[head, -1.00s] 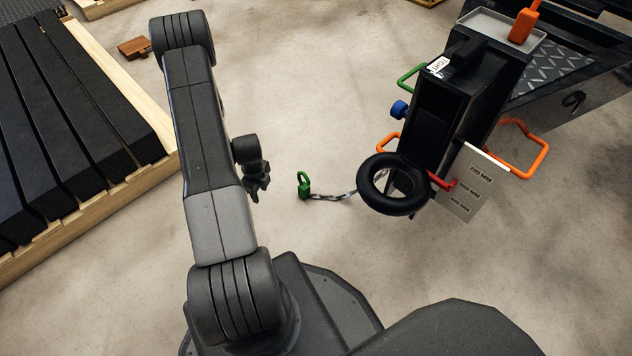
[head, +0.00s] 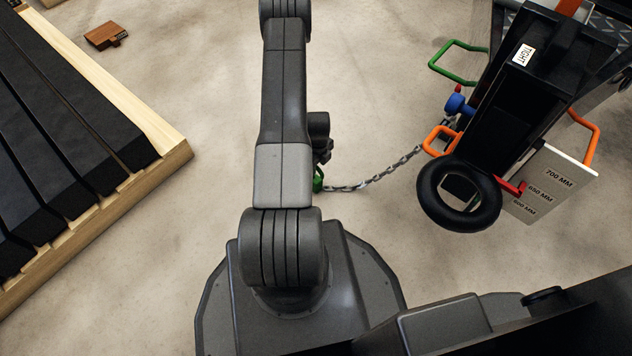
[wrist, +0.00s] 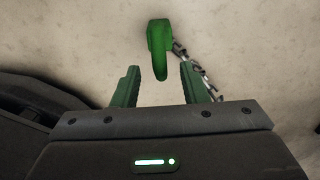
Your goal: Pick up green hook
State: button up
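The green hook (wrist: 158,45) shows at the top middle of the wrist view, with its narrow end reaching down between my fingertips. My gripper (wrist: 159,70) is open, with one finger on each side of the hook. I see floor between each finger and the hook. In the head view, the hook (head: 318,181) is partly hidden behind my arm, just below my gripper (head: 325,157). A metal chain (head: 375,178) runs from the hook along the floor to the right; it also shows in the wrist view (wrist: 196,68).
A black stand (head: 510,110) with a black ring (head: 431,203), an orange handle (head: 437,139) and a green handle (head: 458,62) is at the right. A wooden frame with black slats (head: 160,160) is at the left. Bare floor (head: 375,90) lies between them.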

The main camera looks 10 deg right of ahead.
jog(key=f, duration=0.1)
jog(key=f+b, duration=0.1)
jog(key=f, duration=0.2)
jog(key=shift+w+a+f+b, duration=0.25)
jog(key=shift+w+b, duration=0.05)
jog(key=shift+b, duration=0.1)
jog(key=shift+r, duration=0.1)
grip_shut()
